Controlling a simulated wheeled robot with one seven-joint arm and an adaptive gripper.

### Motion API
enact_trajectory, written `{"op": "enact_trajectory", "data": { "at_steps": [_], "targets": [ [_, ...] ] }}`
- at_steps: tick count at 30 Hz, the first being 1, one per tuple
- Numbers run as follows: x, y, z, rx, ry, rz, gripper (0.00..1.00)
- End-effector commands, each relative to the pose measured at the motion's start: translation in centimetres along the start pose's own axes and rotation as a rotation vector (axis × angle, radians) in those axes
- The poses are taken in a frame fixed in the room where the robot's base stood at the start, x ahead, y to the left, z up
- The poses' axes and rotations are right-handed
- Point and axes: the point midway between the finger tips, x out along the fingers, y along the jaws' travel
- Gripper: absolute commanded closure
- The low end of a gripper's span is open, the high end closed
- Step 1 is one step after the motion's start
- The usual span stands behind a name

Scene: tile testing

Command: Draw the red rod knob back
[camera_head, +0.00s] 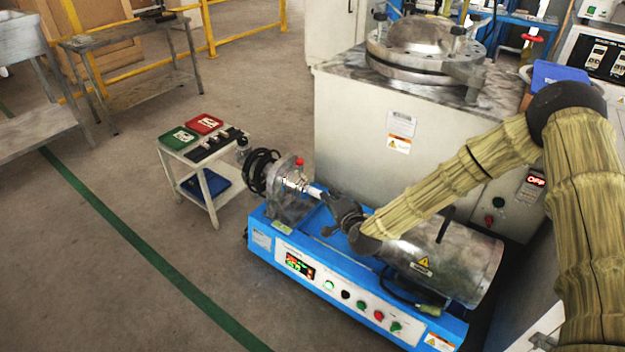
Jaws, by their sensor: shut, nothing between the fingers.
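A small red knob (299,161) stands on top of the silver fitting (293,180) at the left end of the blue bench machine (265,240). A pale rod (314,191) runs from this fitting toward my gripper. My gripper (329,204) is dark, shut and empty, just right of and below the knob, over the machine. It is apart from the knob in the picture. Whether its tip touches the pale rod is unclear.
A silver cylinder (455,262) lies on the machine's right part, below my forearm. A large cabinet (360,130) with a round metal vessel stands behind. A small white trolley (205,213) with coloured boxes stands left. Open floor lies front left.

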Motion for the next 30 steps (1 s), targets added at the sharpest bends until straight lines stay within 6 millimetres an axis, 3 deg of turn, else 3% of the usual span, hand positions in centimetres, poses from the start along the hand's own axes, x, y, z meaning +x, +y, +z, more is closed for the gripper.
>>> {"op": "enact_trajectory", "data": {
  "at_steps": [6,14,30],
  "targets": [
    [2.5,-1.5,-2.3,0.072,0.054,-0.098,1.0],
    [4.0,-2.2,-2.9,0.086,0.063,-0.119,1.0],
    [12.6,-3.0,-3.3,0.085,0.062,-0.118,1.0]
  ]
}}
